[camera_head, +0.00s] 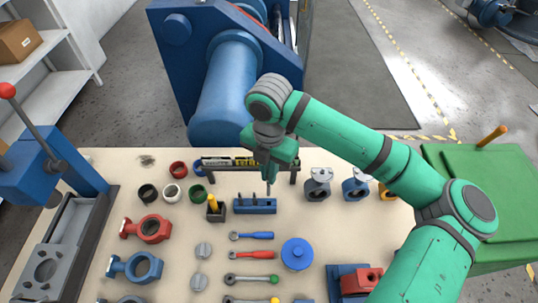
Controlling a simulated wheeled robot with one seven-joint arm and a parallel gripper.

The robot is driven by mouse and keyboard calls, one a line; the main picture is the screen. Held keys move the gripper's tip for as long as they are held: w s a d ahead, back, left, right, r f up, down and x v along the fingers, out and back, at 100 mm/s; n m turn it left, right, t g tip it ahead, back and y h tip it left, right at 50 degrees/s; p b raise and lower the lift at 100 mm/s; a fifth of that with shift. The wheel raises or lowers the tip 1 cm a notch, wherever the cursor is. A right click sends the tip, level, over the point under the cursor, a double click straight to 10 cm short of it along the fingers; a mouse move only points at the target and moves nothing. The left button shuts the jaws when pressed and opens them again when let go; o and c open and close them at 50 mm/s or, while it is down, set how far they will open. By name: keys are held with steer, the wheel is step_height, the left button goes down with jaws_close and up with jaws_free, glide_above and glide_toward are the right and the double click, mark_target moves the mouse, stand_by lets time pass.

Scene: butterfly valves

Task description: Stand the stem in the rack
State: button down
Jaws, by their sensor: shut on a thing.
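A small blue block (247,207), which looks like the rack, lies on the workbench with a few thin dark pins standing at its top. My gripper (269,172) points down just above the right part of this block. The stem's lower end is at the block's top edge in the picture. I cannot tell whether it is in a hole or only above it. My gripper hides part of the area behind.
A dark raised stand (227,167) with yellow-marked items is close behind. A small dark box (215,212) with a yellow item stands left of the block.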

mark_target(269, 191)
steer(key=shift+w+f, duration=0.15)
steer(key=shift+f, duration=1.3)
steer(key=shift+w+f, duration=0.1)
steer(key=shift+f, duration=1.3)
steer(key=shift+f, duration=2.4)
stand_by(0.9)
steer(key=c, duration=1.8)
jaws_free()
step_height(269, 191, up, 7)
